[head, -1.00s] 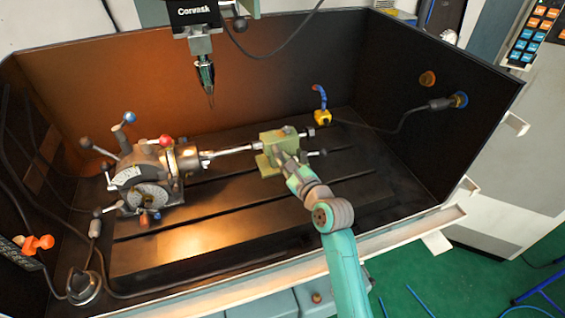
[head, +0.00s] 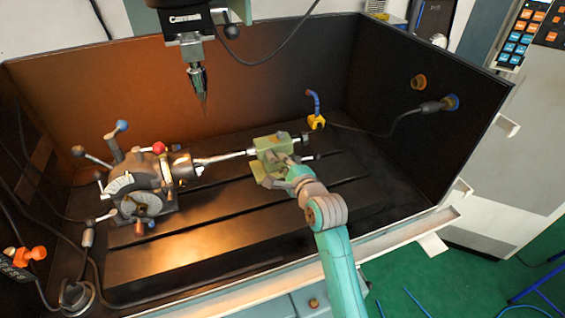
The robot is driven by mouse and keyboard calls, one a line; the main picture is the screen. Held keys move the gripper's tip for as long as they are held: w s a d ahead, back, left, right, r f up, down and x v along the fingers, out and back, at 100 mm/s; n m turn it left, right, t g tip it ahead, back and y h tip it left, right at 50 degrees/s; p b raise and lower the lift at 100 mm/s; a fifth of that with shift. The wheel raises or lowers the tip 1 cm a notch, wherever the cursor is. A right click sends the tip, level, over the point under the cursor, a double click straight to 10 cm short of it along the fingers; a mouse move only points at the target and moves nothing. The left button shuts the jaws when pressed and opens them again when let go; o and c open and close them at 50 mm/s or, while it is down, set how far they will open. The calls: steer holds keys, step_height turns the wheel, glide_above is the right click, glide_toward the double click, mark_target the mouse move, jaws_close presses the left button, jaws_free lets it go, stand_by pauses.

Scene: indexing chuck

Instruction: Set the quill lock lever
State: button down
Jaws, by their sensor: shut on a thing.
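The green tailstock (head: 266,147) stands on the dark slotted table, in line with the indexing chuck (head: 140,180) at its left, and a bright bar (head: 222,158) spans between them. My gripper (head: 284,162) is at the near side of the tailstock. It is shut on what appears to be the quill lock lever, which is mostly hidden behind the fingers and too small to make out. A short rod with a dark knob (head: 305,158) shows just right of the fingers. My wrist and arm come in from the lower right.
A pointed tool (head: 199,85) hangs from the machine head above the table. The chuck carries several knobbed handles. A yellow block with a blue hose (head: 316,121) stands behind the tailstock. Dark enclosure walls surround the table, and its front middle is clear.

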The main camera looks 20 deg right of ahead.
stand_by(0.4)
steer(key=c, duration=1.2)
jaws_free()
steer(key=shift+s, duration=0.1)
steer(key=s, duration=0.4)
steer(key=s+r, duration=0.1)
steer(key=s, duration=0.2)
steer(key=s+r, duration=0.1)
steer(key=s, duration=0.3)
steer(key=shift+s+d, duration=0.3)
steer(key=shift+d, duration=0.1)
steer(key=s+a+f+n+h, duration=0.1)
steer(key=s+f+n, duration=0.45)
steer(key=s, duration=0.45)
steer(key=s+a+f+n, duration=0.1)
steer(key=s+f+n, duration=0.3)
steer(key=s+f, duration=0.5)
steer(key=s+r+n, duration=0.1)
steer(key=s+n, duration=0.3)
steer(key=s, duration=0.3)
steer(key=s+a+r+n, duration=0.1)
steer(key=s+n, duration=0.3)
steer(key=s, duration=0.4)
steer(key=s+r+n+g, duration=0.1)
steer(key=s+r+n, duration=0.1)
steer(key=s+n, duration=0.2)
steer(key=shift+a+v, duration=0.15)
steer(key=shift+v, duration=0.7)
steer(key=shift+a+v, duration=0.15)
steer(key=shift+v, duration=0.65)
